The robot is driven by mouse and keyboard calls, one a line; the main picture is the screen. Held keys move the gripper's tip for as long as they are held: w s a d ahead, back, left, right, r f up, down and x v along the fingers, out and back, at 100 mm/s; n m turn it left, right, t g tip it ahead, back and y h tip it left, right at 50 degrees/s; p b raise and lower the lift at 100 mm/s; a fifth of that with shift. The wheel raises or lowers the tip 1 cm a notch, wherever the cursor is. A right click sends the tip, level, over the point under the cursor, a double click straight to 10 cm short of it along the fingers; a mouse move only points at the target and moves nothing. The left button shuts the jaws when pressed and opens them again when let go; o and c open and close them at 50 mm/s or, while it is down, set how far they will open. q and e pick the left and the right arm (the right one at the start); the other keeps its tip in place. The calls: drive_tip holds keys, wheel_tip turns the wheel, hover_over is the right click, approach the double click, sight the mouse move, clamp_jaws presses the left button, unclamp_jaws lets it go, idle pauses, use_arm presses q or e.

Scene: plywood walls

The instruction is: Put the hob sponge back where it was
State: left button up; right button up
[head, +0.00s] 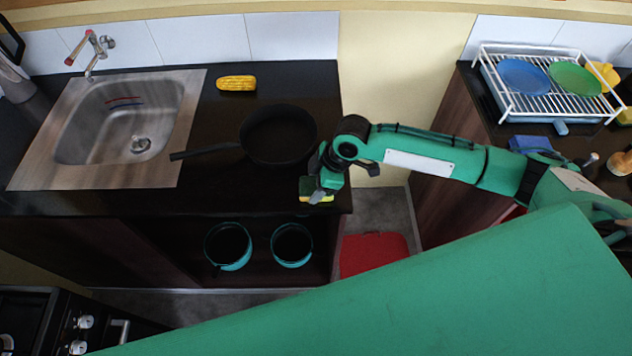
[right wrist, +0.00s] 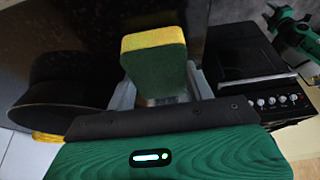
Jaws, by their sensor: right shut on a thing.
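The sponge (head: 316,190), yellow with a dark green layer, is at the right front corner of the sink counter (head: 225,190). My right gripper (head: 319,183) is shut on it; in the right wrist view the sponge (right wrist: 153,62) sits between the two grey fingers. I cannot tell whether it touches the counter. The hob's stove (head: 62,318) is at the lower left, mostly cut off by the frame; its dark top (right wrist: 240,55) and knobs show in the right wrist view. Part of my left arm (right wrist: 297,38) shows at the upper right there, too small to read its jaws.
A black frying pan (head: 278,135) lies left of my right gripper, its handle pointing left. A corn cob (head: 236,83) is behind it and a sink (head: 120,120) is at the left. Two pots (head: 228,247) stand on the shelf below. A dish rack (head: 545,100) stands right.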

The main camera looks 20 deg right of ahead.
drive_tip(key=shift+f, duration=0.15)
drive_tip(key=o, duration=0.9)
drive_tip(key=shift+o, duration=0.2)
drive_tip(key=b+v, duration=0.2)
drive_tip(key=v, duration=1)
